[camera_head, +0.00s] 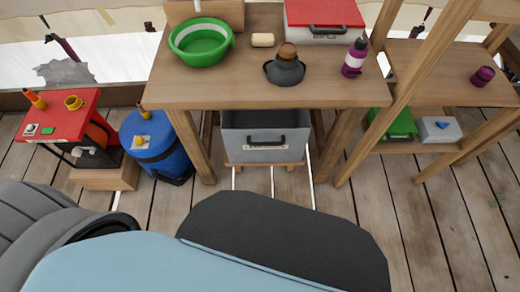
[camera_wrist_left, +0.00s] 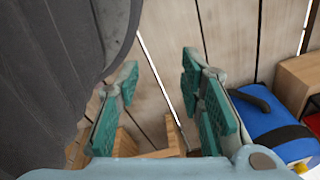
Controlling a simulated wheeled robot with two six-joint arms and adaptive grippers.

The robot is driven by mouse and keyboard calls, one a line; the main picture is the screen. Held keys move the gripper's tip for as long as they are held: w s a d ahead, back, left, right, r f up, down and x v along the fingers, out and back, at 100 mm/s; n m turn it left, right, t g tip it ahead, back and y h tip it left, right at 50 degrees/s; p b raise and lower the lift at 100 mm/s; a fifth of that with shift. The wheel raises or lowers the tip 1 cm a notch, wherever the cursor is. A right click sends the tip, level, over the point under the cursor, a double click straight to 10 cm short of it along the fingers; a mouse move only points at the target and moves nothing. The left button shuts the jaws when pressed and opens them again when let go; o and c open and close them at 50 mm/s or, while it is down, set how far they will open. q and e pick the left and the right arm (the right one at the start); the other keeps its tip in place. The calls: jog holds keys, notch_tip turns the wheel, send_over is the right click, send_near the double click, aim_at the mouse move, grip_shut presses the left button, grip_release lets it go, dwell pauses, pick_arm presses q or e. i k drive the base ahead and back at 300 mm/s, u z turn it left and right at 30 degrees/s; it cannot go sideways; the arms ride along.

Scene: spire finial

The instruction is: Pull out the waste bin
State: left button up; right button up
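The waste bin (camera_head: 266,146) is a grey open-topped box under the wooden table, with a dark handle (camera_head: 264,142) and a pale label on its front. It sits on a low wooden support between the table legs, mostly beneath the tabletop. My left gripper (camera_wrist_left: 160,65) shows in the left wrist view, its teal-padded fingers apart and empty, over floor planks. The bin cannot be made out in that view. Neither gripper shows in the head view, where my own arm and body parts cover the bottom.
The table (camera_head: 215,92) holds a green bowl (camera_head: 203,57), a dark jug (camera_head: 285,72) and a purple bottle (camera_head: 355,58). A blue barrel (camera_head: 152,147) stands left of the table. A shelf rack (camera_head: 435,95) stands right. Floor planks (camera_head: 430,220) are clear at front right.

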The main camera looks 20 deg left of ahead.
aim_at(282, 135)
jog(key=k, duration=0.25)
jog(key=z, duration=1.2)
jog(key=i, duration=0.95)
jog(key=u, duration=1.9)
